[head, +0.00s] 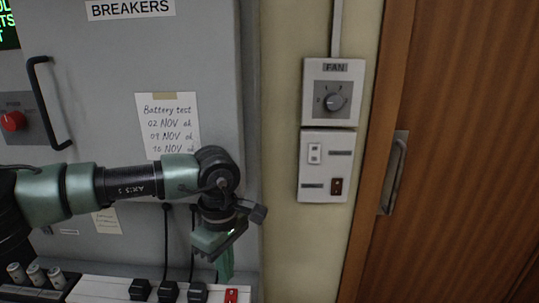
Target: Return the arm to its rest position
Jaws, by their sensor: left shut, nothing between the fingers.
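My left arm comes in from the left, its green and black links stretched across the front of the grey breaker cabinet (215,95). My left gripper (224,262) hangs at the wrist, pointing down over the right end of the console ledge. Its fingers are shut with nothing seen between them. It is close above the ledge; I cannot tell whether it touches anything. My right gripper does not show in this view.
A white ledge (105,288) with black plugs (168,291) and a red switch (231,295) lies below the gripper. A fan dial (335,102) and switch plate (327,166) are on the wall. A wooden door (460,150) stands at right.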

